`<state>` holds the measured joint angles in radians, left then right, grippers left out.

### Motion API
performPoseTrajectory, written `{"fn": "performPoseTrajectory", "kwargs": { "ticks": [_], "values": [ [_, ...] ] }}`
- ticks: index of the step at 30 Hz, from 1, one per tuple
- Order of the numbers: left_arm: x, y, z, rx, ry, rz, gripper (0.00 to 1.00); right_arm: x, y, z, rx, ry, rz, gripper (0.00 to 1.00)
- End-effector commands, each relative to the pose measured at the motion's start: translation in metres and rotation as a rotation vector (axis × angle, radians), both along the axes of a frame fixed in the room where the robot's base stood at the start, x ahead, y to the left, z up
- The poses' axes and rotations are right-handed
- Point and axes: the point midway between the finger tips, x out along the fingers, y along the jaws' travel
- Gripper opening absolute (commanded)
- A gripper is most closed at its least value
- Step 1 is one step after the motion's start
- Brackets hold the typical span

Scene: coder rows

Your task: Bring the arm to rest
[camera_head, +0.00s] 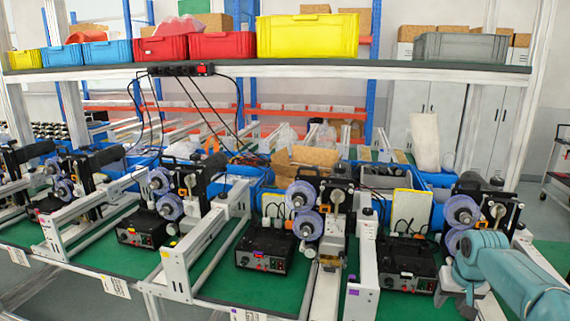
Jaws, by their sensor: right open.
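My right arm comes in from the lower right in teal, and its right gripper (464,288) is in front of the rightmost coder machine (470,211). The gripper is open and I see nothing held in it. Its fingers point down near the front of the green bench, beside a black control box (408,264). Whether it touches the machine behind it I cannot tell. My left gripper is not in view.
Several coder machines with purple rolls (302,195) stand in a row on the green bench (215,285). White rails and frames (180,275) stick up between them. A shelf above carries a yellow crate (308,37), red crates and a grey crate (459,47).

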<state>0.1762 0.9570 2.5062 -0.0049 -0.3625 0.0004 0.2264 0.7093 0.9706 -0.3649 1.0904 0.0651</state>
Motion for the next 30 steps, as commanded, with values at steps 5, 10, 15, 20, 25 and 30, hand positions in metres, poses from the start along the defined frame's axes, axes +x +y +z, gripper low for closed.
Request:
{"fn": "performPoseTrajectory", "kwargs": {
  "ticks": [5, 10, 15, 20, 25, 30],
  "values": [
    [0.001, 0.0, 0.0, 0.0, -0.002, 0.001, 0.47, 0.004, 0.017, -0.028, 0.024, 0.013, 0.033, 0.43],
    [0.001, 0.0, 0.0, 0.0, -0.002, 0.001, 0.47, 0.003, 0.034, -0.054, 0.051, 0.018, 0.062, 0.43],
    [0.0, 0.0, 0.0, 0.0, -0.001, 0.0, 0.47, -0.002, 0.057, -0.087, 0.085, 0.028, 0.094, 0.43],
    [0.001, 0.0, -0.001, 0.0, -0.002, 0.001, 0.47, -0.017, 0.091, -0.132, 0.136, 0.045, 0.131, 0.43],
    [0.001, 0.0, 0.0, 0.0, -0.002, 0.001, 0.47, -0.051, 0.138, -0.188, 0.211, 0.068, 0.163, 0.43],
    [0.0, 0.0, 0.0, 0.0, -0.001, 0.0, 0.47, -0.1, 0.182, -0.236, 0.281, 0.1, 0.177, 0.43]
  ]
}}
